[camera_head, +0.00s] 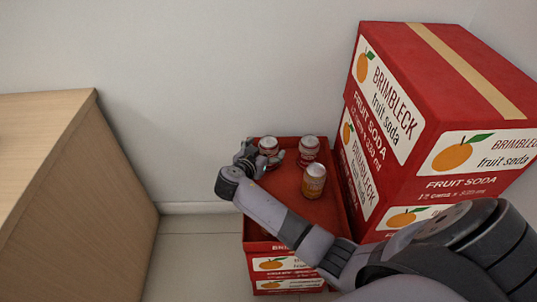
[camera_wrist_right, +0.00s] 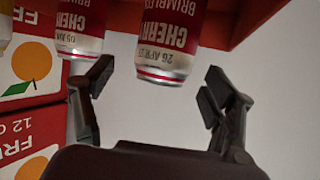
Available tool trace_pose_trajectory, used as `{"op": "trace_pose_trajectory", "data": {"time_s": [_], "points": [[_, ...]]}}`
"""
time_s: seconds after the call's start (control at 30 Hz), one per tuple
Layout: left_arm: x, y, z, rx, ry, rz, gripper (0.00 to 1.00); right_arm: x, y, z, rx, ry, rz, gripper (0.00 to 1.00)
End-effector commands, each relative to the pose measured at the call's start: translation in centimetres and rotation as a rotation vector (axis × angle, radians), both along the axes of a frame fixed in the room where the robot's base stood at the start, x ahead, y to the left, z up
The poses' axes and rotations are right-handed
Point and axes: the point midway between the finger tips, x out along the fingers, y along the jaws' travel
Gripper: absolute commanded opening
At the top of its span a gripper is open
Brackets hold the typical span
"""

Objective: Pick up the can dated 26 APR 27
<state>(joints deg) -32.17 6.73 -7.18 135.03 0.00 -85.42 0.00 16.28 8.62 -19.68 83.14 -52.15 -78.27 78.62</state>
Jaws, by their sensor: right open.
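A red and white cherry can (camera_wrist_right: 170,45) hangs upside down in the right wrist view, and its printed date reads "26 APR 2", with the end hard to make out. In the head view this can (camera_head: 268,145) stands at the back left of the red crate tray (camera_head: 283,209). An orange can (camera_head: 314,181) stands nearer. My left gripper is out of view.
Tall red Brimbleck fruit soda boxes (camera_head: 437,105) are stacked close to the right of the tray. A wooden counter (camera_head: 75,195) stands at the left. A pale wall (camera_head: 215,80) rises behind, and the floor between counter and tray is clear.

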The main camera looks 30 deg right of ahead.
Motion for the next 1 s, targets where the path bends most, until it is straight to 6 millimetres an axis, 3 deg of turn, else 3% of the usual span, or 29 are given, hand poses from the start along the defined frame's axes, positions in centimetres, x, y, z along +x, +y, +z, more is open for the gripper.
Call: {"op": "trace_pose_trajectory", "data": {"time_s": [0.23, 0.53, 1.0], "points": [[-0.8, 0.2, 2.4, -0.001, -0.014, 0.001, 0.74, 2.1, -2.6, -1.4, -0.003, 0.001, -0.001, 0.78], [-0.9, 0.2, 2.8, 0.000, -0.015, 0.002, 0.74, 2.3, -2.9, -1.5, 0.000, 0.000, 0.000, 0.78], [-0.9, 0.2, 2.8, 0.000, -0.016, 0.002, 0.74, 2.3, -2.9, -1.5, 0.000, 0.000, 0.000, 0.46]]}}
